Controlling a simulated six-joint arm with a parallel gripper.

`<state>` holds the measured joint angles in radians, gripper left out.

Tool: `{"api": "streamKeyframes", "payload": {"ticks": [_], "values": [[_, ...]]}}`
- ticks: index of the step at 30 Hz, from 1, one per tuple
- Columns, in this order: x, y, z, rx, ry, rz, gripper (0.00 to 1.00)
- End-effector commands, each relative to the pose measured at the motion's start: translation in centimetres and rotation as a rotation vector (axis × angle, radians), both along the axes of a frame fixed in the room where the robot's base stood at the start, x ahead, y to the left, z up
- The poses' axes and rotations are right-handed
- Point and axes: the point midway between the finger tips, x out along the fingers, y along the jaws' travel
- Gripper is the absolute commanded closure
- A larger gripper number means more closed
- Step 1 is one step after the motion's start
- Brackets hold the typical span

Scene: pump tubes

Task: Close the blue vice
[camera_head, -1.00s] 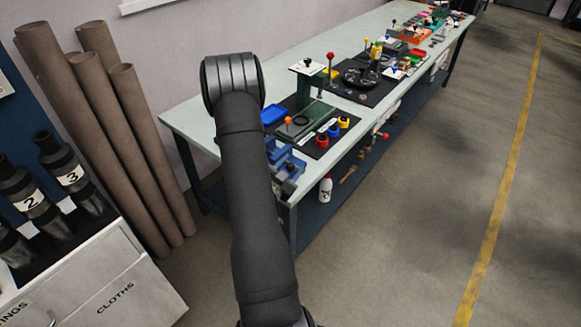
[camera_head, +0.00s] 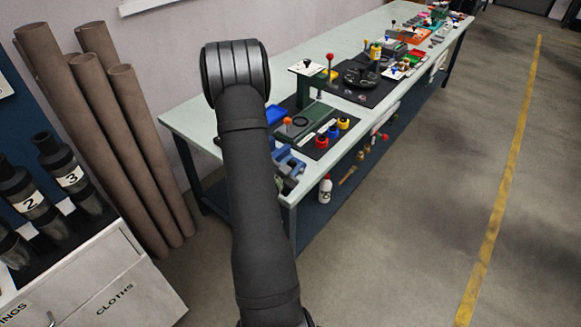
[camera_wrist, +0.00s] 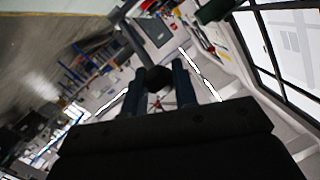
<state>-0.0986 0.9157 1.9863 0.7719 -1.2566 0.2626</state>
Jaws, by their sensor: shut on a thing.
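My gripper is hidden behind my arm in the head view. In the wrist view my gripper (camera_wrist: 158,88) has its two dark blue fingers close together around a dark, angular knob (camera_wrist: 158,77). A grey bar (camera_wrist: 132,40) runs from near the knob toward the upper left. I cannot tell for certain whether knob and bar belong to the vice.
The pale green bench (camera_head: 185,119) runs away to the upper right. A green fixture, small red, blue and yellow pots (camera_head: 333,131) and a red-knobbed lever stand beyond the vice. A white bottle (camera_head: 325,188) is on the lower shelf. Brown tubes (camera_head: 145,150) lean left.

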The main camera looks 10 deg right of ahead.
Motion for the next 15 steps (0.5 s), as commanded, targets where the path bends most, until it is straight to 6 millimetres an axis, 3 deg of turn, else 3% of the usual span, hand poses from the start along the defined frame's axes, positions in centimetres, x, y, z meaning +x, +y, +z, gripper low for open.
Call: {"api": "streamKeyframes", "payload": {"ticks": [15], "values": [[2.5, -2.5, 1.7, 0.288, 0.282, 0.0, 1.0]]}}
